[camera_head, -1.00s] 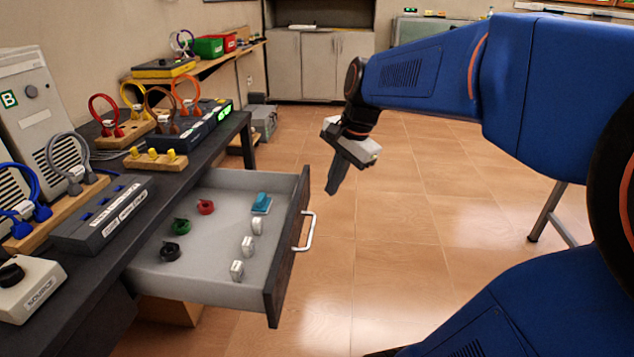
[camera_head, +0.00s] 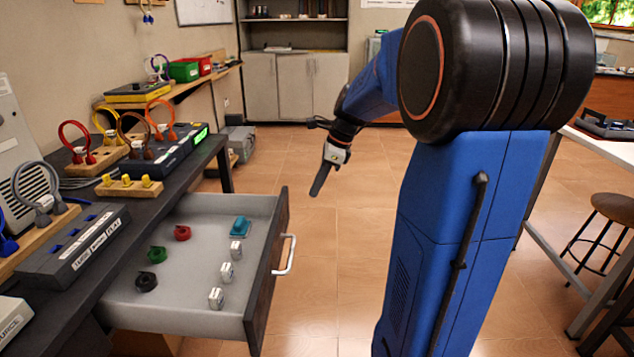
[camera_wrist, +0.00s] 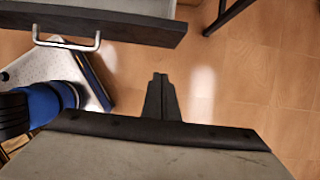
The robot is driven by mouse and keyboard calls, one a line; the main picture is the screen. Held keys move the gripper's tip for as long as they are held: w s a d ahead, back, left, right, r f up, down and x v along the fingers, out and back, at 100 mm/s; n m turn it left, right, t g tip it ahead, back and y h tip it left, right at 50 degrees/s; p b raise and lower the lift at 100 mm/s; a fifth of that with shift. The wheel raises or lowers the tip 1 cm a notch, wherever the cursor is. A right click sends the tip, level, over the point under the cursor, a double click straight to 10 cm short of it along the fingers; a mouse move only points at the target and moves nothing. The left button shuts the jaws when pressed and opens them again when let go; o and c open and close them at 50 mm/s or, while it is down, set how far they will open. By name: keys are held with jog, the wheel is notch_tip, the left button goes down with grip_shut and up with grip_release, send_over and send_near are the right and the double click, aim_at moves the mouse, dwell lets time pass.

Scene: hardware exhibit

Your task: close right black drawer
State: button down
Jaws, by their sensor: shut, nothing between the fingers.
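The black drawer (camera_head: 268,268) is pulled out from under the dark bench, its dark front facing right. Its white bar handle (camera_head: 287,255) is on the front's outer face and also shows at the upper left in the wrist view (camera_wrist: 66,44). My gripper (camera_head: 320,182) is shut and empty, pointing down, beyond the drawer's far end and to its right, apart from the handle. In the wrist view my shut fingers (camera_wrist: 161,92) are below and right of the drawer front (camera_wrist: 130,28).
The open drawer holds red (camera_head: 182,233), green (camera_head: 157,254) and black (camera_head: 146,283) pieces, a blue piece (camera_head: 240,226) and several white ones. The bench (camera_head: 140,210) carries devices and coiled cables. A stool (camera_head: 612,207) stands right. Floor right of the drawer is clear.

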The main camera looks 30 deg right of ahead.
jog(key=w+a+f, duration=0.3)
jog(key=a+f, duration=0.2)
jog(key=shift+w+f, duration=0.3)
dwell(0.4)
send_over(199, 214)
jog(key=s, duration=0.1)
jog(key=shift+d, duration=0.35)
jog(key=shift+w+a+r, duration=0.1)
jog(key=shift+w+a, duration=0.2)
jog(key=shift+a, duration=0.05)
jog(key=shift+w+a+r, duration=0.1)
